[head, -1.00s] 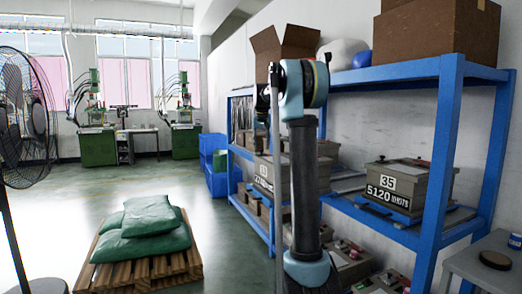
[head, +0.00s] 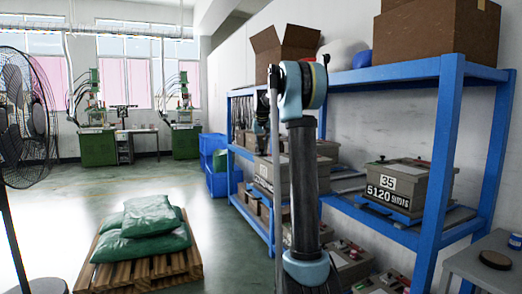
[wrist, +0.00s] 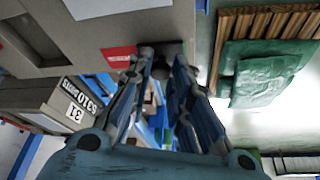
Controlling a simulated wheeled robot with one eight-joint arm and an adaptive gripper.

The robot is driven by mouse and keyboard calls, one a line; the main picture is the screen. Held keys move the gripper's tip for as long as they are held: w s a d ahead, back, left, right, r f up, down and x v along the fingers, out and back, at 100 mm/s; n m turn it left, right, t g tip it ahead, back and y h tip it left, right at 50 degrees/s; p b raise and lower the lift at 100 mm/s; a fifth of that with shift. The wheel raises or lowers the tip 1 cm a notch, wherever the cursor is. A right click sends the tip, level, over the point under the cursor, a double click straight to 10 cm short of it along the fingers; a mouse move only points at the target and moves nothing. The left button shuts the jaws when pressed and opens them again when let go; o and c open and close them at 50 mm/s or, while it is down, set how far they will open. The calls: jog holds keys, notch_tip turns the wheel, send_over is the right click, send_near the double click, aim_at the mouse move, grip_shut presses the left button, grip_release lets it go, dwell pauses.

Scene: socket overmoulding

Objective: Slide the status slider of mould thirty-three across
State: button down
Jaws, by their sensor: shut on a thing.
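In the wrist view my gripper (wrist: 160,60) has its two fingers closed in on a small dark knob (wrist: 172,48) at the side of a grey-brown mould (wrist: 215,30). A red strip (wrist: 118,55) shows on the mould to the left of the knob. Part of a white plate (wrist: 110,5) shows at the top edge, but its number is out of view, so I cannot read which mould this is. The fingers hide part of the knob. In the head view my arm stands in front of the shelf and the fingers cannot be made out.
A mould marked 31 (wrist: 45,112) lies to the left in the wrist view. In the head view, mould 35 (head: 410,185) sits on the blue rack (head: 440,150). A pallet (head: 150,268) with green sacks (head: 155,230) stands on the floor at left, with open floor around it.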

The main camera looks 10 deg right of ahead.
aim_at(271, 155)
jog(key=d, duration=0.1)
jog(key=w+d, duration=0.1)
jog(key=d, duration=0.3)
jog(key=shift+w+d, duration=0.15)
jog(key=shift+w, duration=0.1)
jog(key=c, duration=1.5)
grip_release()
jog(key=shift+o, duration=0.2)
jog(key=v, duration=1.2)
